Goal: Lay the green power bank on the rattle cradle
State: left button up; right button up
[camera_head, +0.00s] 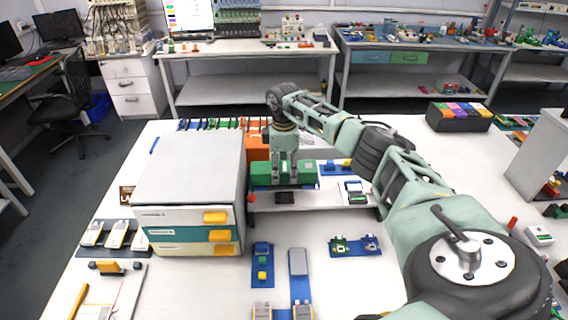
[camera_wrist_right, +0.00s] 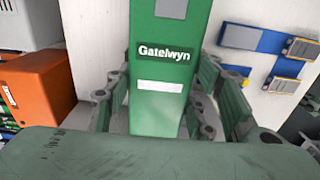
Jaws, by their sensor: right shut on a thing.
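The green power bank (camera_head: 262,176) is a long box lying crosswise just right of the drawer cabinet in the head view. In the right wrist view the green power bank (camera_wrist_right: 162,105) shows a "Gatelwyn" label and a white strip. My right gripper (camera_head: 285,177) points down over it, shut on it; in the wrist view the fingers (camera_wrist_right: 170,108) stand on both sides of it. It is near a low white platform, and I cannot tell whether it touches that. I cannot make out the rattle cradle for certain. My left gripper is not in view.
The drawer cabinet (camera_head: 190,175) stands close on the left. An orange box (camera_head: 256,147) is just behind the power bank. The low white platform (camera_head: 310,201) carries small devices. Blue mats with small parts (camera_head: 355,246) lie in front.

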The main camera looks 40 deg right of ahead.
aim_at(284, 166)
jog(key=shift+f+b, duration=0.3)
jog(key=shift+f, duration=0.25)
jog(key=o, duration=1.5)
jog(key=shift+o, duration=0.2)
notch_tip(284, 166, up, 12)
